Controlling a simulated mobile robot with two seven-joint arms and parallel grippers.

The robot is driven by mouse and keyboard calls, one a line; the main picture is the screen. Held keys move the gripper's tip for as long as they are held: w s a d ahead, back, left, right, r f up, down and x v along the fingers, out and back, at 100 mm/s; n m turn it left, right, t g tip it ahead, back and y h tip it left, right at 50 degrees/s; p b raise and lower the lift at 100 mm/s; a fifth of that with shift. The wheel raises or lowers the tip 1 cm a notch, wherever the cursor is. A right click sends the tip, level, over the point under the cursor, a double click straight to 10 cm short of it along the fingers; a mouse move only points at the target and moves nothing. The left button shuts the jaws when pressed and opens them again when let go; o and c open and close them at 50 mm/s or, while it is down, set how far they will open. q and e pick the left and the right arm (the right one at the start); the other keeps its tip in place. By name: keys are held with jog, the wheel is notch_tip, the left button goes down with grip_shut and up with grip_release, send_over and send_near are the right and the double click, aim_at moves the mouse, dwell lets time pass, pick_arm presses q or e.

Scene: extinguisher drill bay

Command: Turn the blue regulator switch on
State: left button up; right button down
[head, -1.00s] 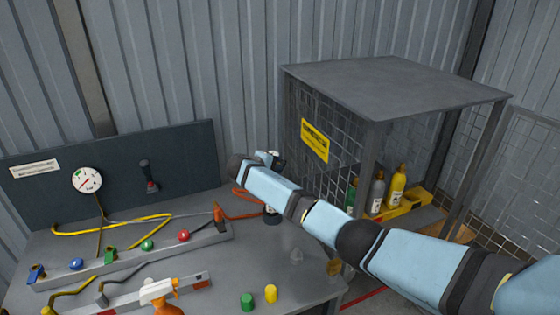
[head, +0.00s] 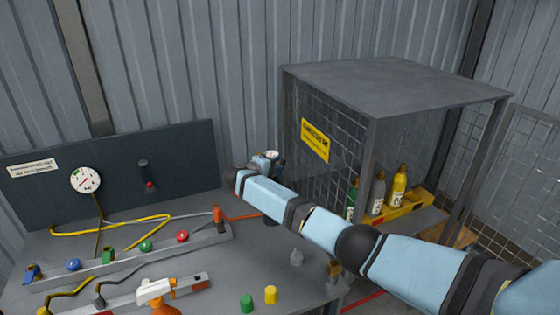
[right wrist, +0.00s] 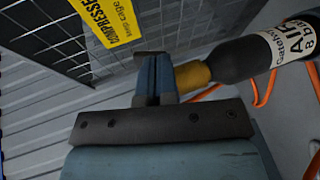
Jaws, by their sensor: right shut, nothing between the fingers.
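Blue parts sit at the left of the bench manifold: a blue lever (head: 33,272) at its end and a round blue knob (head: 73,265). I cannot tell which is the regulator switch, or its setting. My right gripper (head: 268,164) is far from both, at the bench's back right, mostly hidden by its own wrist, beside a small gauge (head: 271,155). In the right wrist view the gripper (right wrist: 154,62) is shut and empty. A dark bottle (right wrist: 255,58) labelled AIR, with a brass neck (right wrist: 192,75), lies close to its right. My left gripper is out of view.
The manifold rail (head: 130,258) also carries green and red knobs. A spray bottle (head: 158,297) and green (head: 246,303) and yellow (head: 270,294) caps are at the front. A mesh cage (head: 395,90) stands right of the bench, with bottles inside. An orange hose (head: 242,216) runs behind.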

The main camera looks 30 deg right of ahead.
jog(key=shift+f+h, duration=0.15)
jog(key=shift+h, duration=0.15)
jog(key=shift+d+f+t+h+b, duration=0.1)
jog(key=shift+f+t+h+b, duration=0.45)
jog(key=shift+b, duration=0.95)
jog(key=shift+r, duration=0.25)
